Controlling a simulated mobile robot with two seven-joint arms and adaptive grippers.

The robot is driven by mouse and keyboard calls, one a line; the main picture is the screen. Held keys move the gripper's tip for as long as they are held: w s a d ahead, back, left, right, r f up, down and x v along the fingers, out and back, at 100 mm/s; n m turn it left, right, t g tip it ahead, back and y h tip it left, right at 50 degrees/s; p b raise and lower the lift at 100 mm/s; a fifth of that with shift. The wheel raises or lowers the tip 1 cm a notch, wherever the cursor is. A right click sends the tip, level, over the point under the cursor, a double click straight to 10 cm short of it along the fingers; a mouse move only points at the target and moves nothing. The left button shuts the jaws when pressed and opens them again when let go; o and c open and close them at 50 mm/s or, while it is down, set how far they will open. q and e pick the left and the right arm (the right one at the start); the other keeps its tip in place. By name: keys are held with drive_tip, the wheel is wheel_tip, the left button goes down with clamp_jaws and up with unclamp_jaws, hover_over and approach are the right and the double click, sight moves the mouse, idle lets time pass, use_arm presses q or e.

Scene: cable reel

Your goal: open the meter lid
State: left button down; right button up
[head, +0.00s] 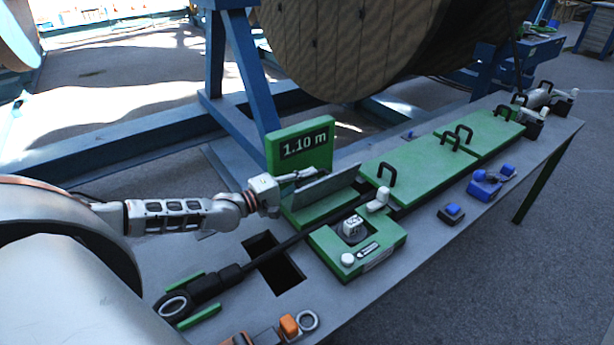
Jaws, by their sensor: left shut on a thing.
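The meter is a green unit with an upright panel (300,147) reading "1.10 m", left of the middle of the head view. A grey flat plate, which looks like the meter lid (328,187), stands tilted in front of the panel, above the green base (322,212). My left gripper (297,176) reaches in from the left and is shut at the upper left edge of the lid. The exact contact is too small to make out. A black cable (300,238) runs diagonally past the front of the meter. My right gripper is out of view.
A green block with white knobs (378,252) sits just in front of the meter. Green covers with black handles (425,165) lie to the right. The grey bench (420,262) has a dark rectangular opening (272,264). A large wooden reel (350,45) stands behind.

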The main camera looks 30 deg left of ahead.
use_arm(q)
drive_tip(key=shift+w+a, duration=0.1)
drive_tip(key=shift+a, duration=0.05)
idle(0.3)
drive_tip(key=c, duration=2.1)
unclamp_jaws()
drive_tip(key=shift+c, duration=0.2)
drive_tip(key=v, duration=1.2)
drive_tip(key=shift+f, duration=0.1)
